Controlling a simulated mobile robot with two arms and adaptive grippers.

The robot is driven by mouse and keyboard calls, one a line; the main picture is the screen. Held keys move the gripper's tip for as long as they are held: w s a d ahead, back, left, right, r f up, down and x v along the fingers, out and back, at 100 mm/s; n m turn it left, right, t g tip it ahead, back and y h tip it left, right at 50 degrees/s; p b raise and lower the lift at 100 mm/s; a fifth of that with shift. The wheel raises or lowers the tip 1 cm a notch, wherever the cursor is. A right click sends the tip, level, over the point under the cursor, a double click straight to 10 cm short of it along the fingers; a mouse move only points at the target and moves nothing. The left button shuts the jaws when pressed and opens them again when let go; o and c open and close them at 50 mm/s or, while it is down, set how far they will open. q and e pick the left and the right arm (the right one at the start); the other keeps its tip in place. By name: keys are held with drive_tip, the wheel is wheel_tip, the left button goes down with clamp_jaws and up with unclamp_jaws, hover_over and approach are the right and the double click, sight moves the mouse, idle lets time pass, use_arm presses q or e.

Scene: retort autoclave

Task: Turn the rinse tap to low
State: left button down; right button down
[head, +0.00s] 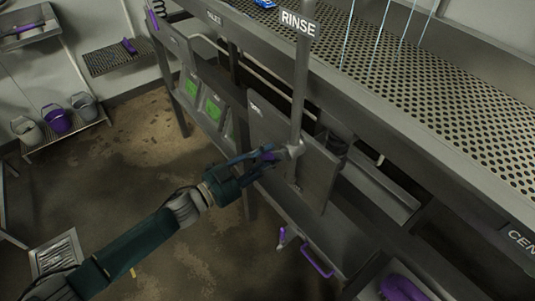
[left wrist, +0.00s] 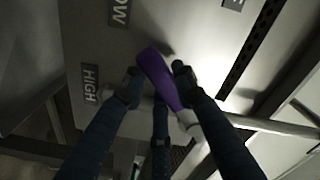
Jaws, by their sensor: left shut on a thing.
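The rinse tap has a purple lever (left wrist: 163,82) on a pale pivot (left wrist: 190,122). My left gripper (left wrist: 156,79) has a finger on each side of the lever and is shut on it. In the left wrist view the lever's free end points up and left, roughly between the HIGH label (left wrist: 90,83) and a partly cut label ending in OW (left wrist: 119,11). In the head view my left gripper (head: 266,158) is at the tap, below the RINSE sign (head: 297,22), and hides much of the lever. My right gripper is not in view.
A grey upright post (head: 301,85) and panel (head: 318,172) stand just behind the tap. A perforated bench (head: 430,95) runs along the right. Buckets (head: 57,120) stand on a low rack at the far left. The floor (head: 150,135) between is open.

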use_arm(q)
drive_tip(key=shift+f, duration=0.1)
drive_tip(key=c, duration=1.3)
unclamp_jaws()
drive_tip(key=shift+c, duration=0.2)
